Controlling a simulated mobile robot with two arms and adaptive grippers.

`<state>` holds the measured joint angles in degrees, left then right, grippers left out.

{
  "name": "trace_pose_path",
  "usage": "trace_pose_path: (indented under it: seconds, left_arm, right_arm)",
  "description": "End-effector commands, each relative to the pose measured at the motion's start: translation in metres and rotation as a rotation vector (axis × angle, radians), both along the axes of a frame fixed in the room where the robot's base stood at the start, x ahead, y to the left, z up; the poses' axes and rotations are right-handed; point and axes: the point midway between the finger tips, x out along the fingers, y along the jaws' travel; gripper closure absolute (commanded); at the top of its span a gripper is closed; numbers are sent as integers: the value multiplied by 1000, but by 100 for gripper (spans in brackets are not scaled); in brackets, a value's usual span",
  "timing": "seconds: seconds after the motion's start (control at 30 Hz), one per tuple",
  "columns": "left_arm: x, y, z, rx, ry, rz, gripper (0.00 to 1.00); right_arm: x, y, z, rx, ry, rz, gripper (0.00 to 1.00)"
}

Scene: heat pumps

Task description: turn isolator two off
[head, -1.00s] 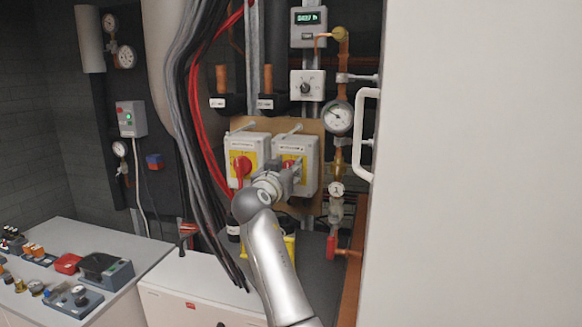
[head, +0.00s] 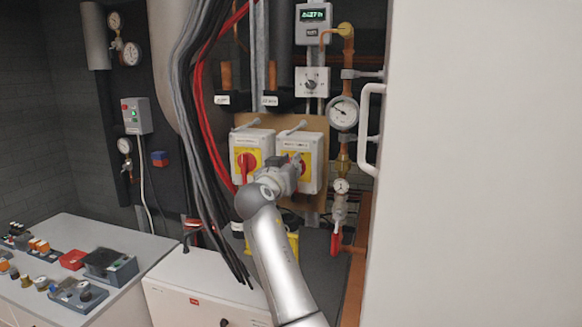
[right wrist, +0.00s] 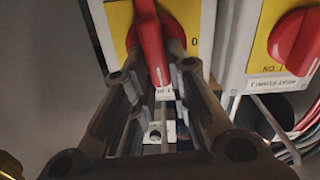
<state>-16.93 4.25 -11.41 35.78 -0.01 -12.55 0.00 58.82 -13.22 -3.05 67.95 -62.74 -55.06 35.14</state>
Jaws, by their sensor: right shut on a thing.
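Two white isolator boxes with yellow plates and red rotary handles hang side by side on a brown board. The left isolator (head: 251,150) is free of my gripper. My right gripper (head: 287,172) is at the right isolator (head: 313,150) and hides part of its handle. In the right wrist view, the right gripper (right wrist: 160,105) is shut on a red handle (right wrist: 150,45), its fingers on either side. A "0" mark shows beside that handle on the yellow plate. The other isolator's red handle (right wrist: 297,42) shows at the right edge, apart from the fingers. My left gripper is not in view.
Black and red cables (head: 205,140) hang close left of the isolators. Copper pipework with a gauge (head: 343,112) and a white door handle (head: 367,130) stand to the right. A white cabinet (head: 195,290) is below. A bench (head: 95,240) with small parts is at lower left.

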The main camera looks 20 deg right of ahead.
Motion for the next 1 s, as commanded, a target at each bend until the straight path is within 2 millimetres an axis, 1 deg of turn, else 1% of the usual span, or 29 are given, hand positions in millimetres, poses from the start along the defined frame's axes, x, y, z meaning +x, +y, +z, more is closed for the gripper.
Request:
trace_pose_path:
  seconds: [0.2, 0.47, 1.0]
  left_arm:
    - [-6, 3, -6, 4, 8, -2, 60]
    - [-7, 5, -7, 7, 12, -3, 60]
    - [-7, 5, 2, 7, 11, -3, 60]
  right_arm:
    - [2, 1, 0, -152, 99, -2, 100]
    - [4, 5, 0, -357, 236, -1, 100]
    - [7, 10, -5, -782, 523, -3, 100]
